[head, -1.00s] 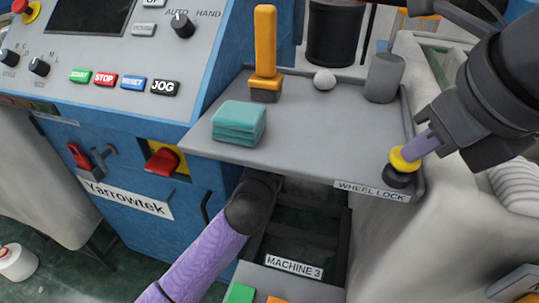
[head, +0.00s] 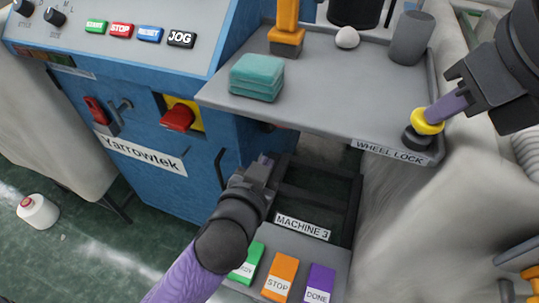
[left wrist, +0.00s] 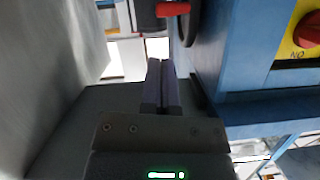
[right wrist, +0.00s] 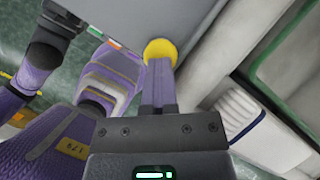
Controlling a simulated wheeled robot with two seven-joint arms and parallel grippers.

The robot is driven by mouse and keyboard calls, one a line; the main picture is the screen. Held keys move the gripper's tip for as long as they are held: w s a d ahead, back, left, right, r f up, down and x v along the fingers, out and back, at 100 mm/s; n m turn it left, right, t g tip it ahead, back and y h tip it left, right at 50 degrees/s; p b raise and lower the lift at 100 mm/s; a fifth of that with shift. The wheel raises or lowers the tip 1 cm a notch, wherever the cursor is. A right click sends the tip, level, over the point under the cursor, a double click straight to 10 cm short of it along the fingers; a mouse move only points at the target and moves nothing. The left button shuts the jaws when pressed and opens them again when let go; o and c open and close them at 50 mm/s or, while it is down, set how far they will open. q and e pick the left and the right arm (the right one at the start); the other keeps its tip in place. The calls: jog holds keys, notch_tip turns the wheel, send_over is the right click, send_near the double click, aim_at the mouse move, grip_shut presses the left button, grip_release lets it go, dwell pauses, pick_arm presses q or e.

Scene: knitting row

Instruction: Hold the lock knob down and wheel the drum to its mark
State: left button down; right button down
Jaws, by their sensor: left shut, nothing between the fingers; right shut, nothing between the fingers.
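The lock knob (head: 427,122) is a yellow cap on a black base at the front right corner of a grey shelf labelled WHEEL LOCK. My right gripper (head: 440,112) is shut, its fingertips against the yellow cap; the right wrist view shows the cap (right wrist: 160,50) at the fingertips. I cannot tell how far the knob is pressed. My left gripper (head: 266,160) is shut and empty, below the shelf beside the blue cabinet. In the left wrist view, a dark curved rim (left wrist: 188,28) and a red part (left wrist: 173,9) lie beyond its fingers. I cannot make out the drum or its mark.
The shelf (head: 345,100) holds a teal block stack (head: 257,77), an orange-handled tool (head: 287,30), a white ball (head: 347,37) and a grey cylinder (head: 411,37). A button panel (head: 330,262) stands below, near my left forearm. A red switch (head: 178,117) is on the cabinet.

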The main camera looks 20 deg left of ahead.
jog(key=shift+f, duration=0.2)
pick_arm(q)
jog(key=v, duration=0.4)
jog(key=shift+s, duration=0.15)
jog(key=shift+r, duration=0.1)
pick_arm(e)
jog(key=shift+r, duration=0.1)
